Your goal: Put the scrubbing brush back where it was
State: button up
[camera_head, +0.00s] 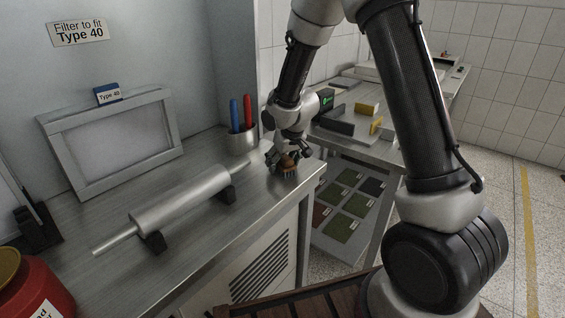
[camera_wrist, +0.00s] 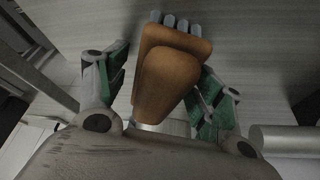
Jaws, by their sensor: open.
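The scrubbing brush (camera_head: 288,165) stands on the metal counter near its right end, partly hidden by my gripper in the head view. In the wrist view the brush (camera_wrist: 172,72) shows an orange-brown wooden handle with pale bristle tufts at its far end. My gripper (camera_head: 281,157) is over the brush, pointing down. In the wrist view my gripper (camera_wrist: 160,95) is open, one green-padded finger on each side of the brush. The left finger is clear of it; the right finger is very close, and I cannot tell if it touches.
A steel roller (camera_head: 180,205) rests on black supports to the left. A framed screen (camera_head: 112,137) leans at the back. A red container (camera_head: 35,290) is at front left.

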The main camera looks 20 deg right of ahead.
jog(key=v, duration=1.3)
jog(key=s+d+r+m, duration=0.1)
jog(key=s+d+r, duration=0.75)
jog(key=s, duration=0.25)
jog(key=s+d+r, duration=0.1)
jog(key=s+d, duration=0.1)
jog(key=s, duration=0.7)
jog(key=s+d+r+m+h, duration=0.1)
jog(key=s+d+r, duration=0.1)
jog(key=s, duration=0.7)
jog(key=shift+d+m, duration=0.3)
jog(key=shift+d, duration=0.2)
jog(key=shift+w, duration=0.1)
